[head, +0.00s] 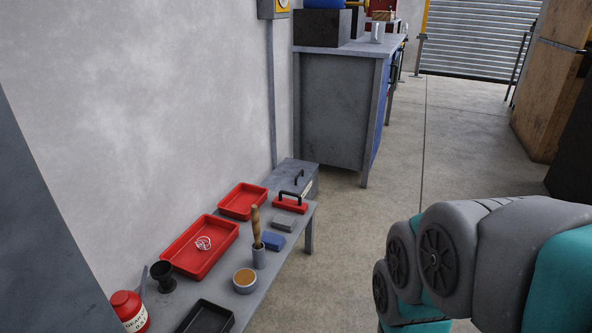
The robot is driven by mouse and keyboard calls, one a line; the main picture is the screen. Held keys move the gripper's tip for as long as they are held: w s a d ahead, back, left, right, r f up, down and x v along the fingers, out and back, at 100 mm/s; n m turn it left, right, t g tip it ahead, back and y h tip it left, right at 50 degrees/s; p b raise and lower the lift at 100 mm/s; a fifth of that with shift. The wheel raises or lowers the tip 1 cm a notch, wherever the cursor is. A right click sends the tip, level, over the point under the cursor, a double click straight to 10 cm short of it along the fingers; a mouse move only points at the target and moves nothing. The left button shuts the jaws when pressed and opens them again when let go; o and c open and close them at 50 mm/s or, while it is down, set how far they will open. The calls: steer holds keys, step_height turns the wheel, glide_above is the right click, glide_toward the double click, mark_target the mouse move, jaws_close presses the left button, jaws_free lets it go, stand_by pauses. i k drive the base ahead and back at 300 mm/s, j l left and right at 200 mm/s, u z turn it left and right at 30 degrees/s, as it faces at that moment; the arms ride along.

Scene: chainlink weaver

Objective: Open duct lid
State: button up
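I cannot tell whether this box is the duct, and nothing else in the head view is clearly a duct lid. My arm's grey and teal links fill the lower right, well apart from the box. My gripper is outside the picture.
The low grey bench (270,275) holds red trays (195,262), a red block with a black handle (290,205), a brush in a cup (258,258) and a red bottle (128,312). A larger workbench (330,115) stands behind. The concrete floor at centre right is clear.

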mark_target(291, 175)
steer(key=i, duration=0.8)
steer(key=i+l+z, duration=0.1)
steer(key=i+l, duration=0.15)
steer(key=i, duration=0.4)
steer(key=i+l, duration=0.15)
steer(key=i, duration=0.5)
steer(key=i+l+z, duration=0.15)
steer(key=i, duration=0.55)
